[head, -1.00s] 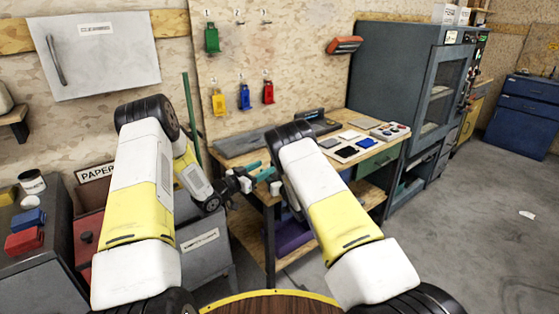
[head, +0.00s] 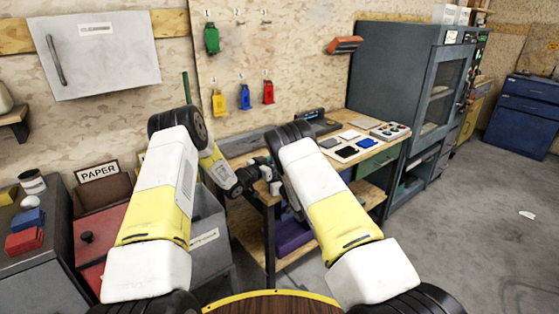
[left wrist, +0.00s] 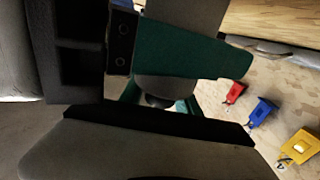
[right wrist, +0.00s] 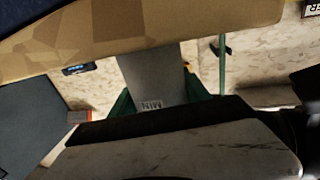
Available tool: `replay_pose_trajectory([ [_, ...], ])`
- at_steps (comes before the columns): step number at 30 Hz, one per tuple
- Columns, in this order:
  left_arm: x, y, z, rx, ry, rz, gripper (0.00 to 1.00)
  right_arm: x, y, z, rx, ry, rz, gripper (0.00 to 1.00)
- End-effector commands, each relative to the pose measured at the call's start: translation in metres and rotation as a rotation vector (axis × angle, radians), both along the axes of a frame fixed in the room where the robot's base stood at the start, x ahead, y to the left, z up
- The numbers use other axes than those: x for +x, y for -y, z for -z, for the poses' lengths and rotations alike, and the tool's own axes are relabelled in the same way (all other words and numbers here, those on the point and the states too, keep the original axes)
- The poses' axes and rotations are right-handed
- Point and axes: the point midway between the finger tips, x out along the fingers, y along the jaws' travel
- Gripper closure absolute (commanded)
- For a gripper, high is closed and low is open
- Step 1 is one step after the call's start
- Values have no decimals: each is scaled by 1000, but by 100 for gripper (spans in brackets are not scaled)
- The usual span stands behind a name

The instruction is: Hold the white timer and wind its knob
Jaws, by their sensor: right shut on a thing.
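The white timer (right wrist: 148,75) shows in the right wrist view as a pale grey block with a small dark-lettered label. My right gripper (right wrist: 160,98) is shut on it, with teal fingers on both sides. In the left wrist view, the pale timer body (left wrist: 165,90) is behind a large teal finger of my right gripper. A dark round part, apparently the knob (left wrist: 155,101), shows below it. My left gripper (left wrist: 158,104) has its teal fingers apart on either side of this part; contact cannot be told.
A workbench (head: 362,125) with several flat pads stands beyond my arms. A grey cabinet (head: 400,80) stands to its right. Red and grey bins, one marked PAPER (head: 98,172), are at the left. Open floor (head: 470,220) lies at the right.

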Motion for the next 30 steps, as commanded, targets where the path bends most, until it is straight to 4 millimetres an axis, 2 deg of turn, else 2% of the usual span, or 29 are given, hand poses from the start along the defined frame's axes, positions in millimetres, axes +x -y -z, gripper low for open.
replay_pose_trajectory([
  [1,0,0,0,0,0,0,73,0,0,-1,0,1,0,93],
  [5,0,0,0,0,0,0,99,0,0,-1,0,1,0,93],
  [6,0,0,0,0,0,0,100,0,0,-1,0,1,0,93],
  [18,-2,2,0,-3,2,111,100,0,0,0,1,0,0,93],
  [26,-3,2,0,-2,2,116,100,0,0,0,0,1,0,93],
  [27,-3,2,0,-2,2,115,66,0,0,0,0,1,0,93],
  [30,-3,2,0,-2,2,115,48,0,0,0,0,1,0,93],
])
